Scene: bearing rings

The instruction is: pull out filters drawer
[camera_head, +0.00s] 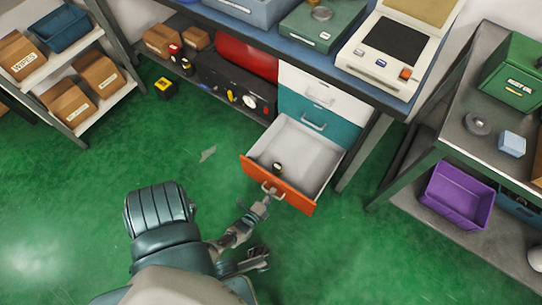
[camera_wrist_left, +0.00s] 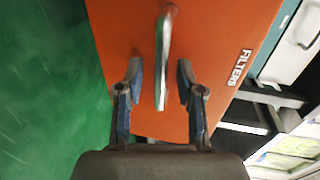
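The filters drawer has an orange front (camera_head: 280,186) and stands pulled out of the cabinet, its pale inside showing. A small dark round item (camera_head: 277,168) lies in it. Its metal handle (camera_head: 270,190) also shows in the left wrist view (camera_wrist_left: 164,60), where the orange front (camera_wrist_left: 215,40) carries the word FILTERS. My left gripper (camera_head: 264,203) is at the handle. In the left wrist view its fingers (camera_wrist_left: 160,80) are apart, one on each side of the handle, with gaps between. My right gripper (camera_head: 262,259) is below it in the head view, empty, its fingers seemingly spread.
A teal drawer (camera_head: 315,123) and a white drawer (camera_head: 322,95) above are shut. The workbench (camera_head: 385,94) is over them. A side table with a purple bin (camera_head: 458,196) stands at right, shelves with boxes (camera_head: 98,74) at left. Green floor around the drawer is mostly clear.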

